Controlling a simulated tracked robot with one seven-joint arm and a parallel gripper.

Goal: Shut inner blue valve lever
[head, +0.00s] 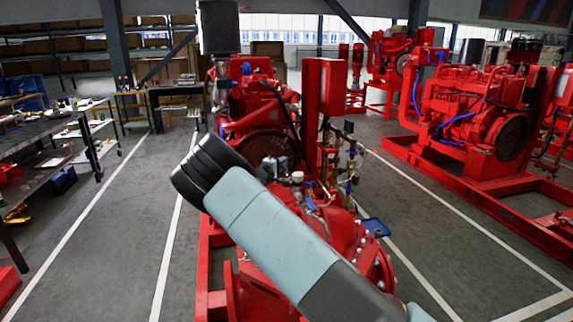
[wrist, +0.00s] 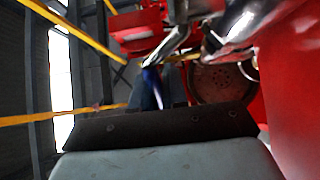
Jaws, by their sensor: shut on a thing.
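In the wrist view a narrow blue valve lever (wrist: 152,76) stands upright near the middle, below a bright metal pipe fitting. My gripper (wrist: 157,90) reaches up to it from the dark plate at the bottom, its fingers shut around the lever. The fingertips are dim and blurred. Which of the valve levers this is cannot be told from this view. In the head view small blue levers show among the pipework, one (head: 311,204) beside my arm and another (head: 348,188) farther right. My arm crosses the middle there, and my gripper is hidden.
The red pumpset (head: 362,250) with its pipes and gauges surrounds the work spot. A tall red box (head: 324,88) stands behind it. Another red pumpset (head: 490,115) is at right, a workbench (head: 50,125) at left. Grey floor lies clear between bench and pumpset.

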